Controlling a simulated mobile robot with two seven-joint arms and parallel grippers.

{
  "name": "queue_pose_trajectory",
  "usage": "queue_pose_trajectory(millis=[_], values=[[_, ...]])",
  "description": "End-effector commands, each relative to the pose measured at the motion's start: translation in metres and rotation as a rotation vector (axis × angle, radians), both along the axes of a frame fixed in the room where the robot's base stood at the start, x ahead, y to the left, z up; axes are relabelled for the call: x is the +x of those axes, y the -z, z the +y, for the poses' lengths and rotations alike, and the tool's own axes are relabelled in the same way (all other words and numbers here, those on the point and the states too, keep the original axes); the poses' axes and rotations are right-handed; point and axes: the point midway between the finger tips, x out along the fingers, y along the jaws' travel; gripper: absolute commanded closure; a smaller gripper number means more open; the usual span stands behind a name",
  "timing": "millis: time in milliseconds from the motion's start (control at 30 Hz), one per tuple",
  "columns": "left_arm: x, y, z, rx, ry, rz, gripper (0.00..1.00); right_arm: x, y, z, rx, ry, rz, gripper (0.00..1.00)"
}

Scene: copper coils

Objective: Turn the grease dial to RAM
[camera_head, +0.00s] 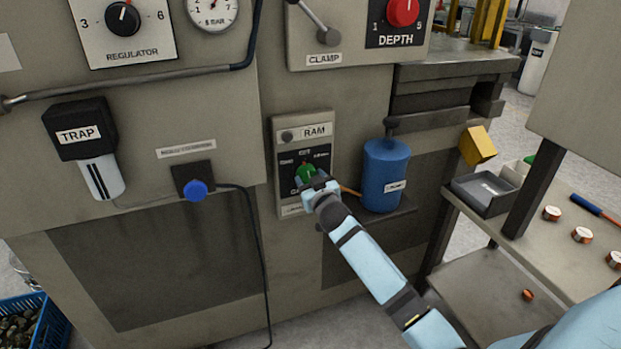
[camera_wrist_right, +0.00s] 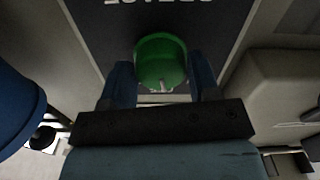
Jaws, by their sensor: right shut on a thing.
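The grease dial (camera_head: 306,172) is a green knob on a dark panel below a RAM label (camera_head: 315,131), on the front of the machine. In the right wrist view the green dial (camera_wrist_right: 160,62) sits between the two blue fingers. My right gripper (camera_head: 311,181) reaches the panel and is shut on the dial. The gripper also shows in the right wrist view (camera_wrist_right: 161,85). The gripper hides part of the dial and of the panel's lower lettering. The small words around the dial are too small to read surely. My left gripper is not in view.
A blue canister (camera_head: 386,176) stands close right of the panel. A TRAP unit (camera_head: 84,140) and a blue knob (camera_head: 196,189) are at left. The red DEPTH dial (camera_head: 402,11) is above. A bench (camera_head: 559,250) with a grey tray (camera_head: 486,190) and copper coils is at right.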

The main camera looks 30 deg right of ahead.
Motion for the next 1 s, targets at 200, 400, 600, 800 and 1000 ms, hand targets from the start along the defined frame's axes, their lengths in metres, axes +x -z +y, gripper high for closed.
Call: queue_pose_trajectory(millis=[200, 400, 600, 800, 1000], values=[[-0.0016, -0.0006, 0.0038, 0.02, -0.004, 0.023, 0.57, -0.0002, -0.0033, -0.0007, -0.186, 0.0, 0.047, 0.68], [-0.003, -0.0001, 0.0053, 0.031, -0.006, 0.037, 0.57, -0.0003, -0.0034, -0.001, -0.372, 0.0, 0.09, 0.68], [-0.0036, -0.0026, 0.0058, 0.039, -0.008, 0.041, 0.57, -0.0004, -0.0027, -0.0015, -0.549, 0.0, 0.133, 0.68], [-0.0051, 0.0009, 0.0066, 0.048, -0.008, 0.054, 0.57, -0.0005, -0.0027, -0.0018, -0.697, 0.0, 0.168, 0.68], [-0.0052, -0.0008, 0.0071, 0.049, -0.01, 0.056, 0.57, -0.0005, -0.0025, -0.0021, -0.799, 0.0, 0.192, 0.68]])
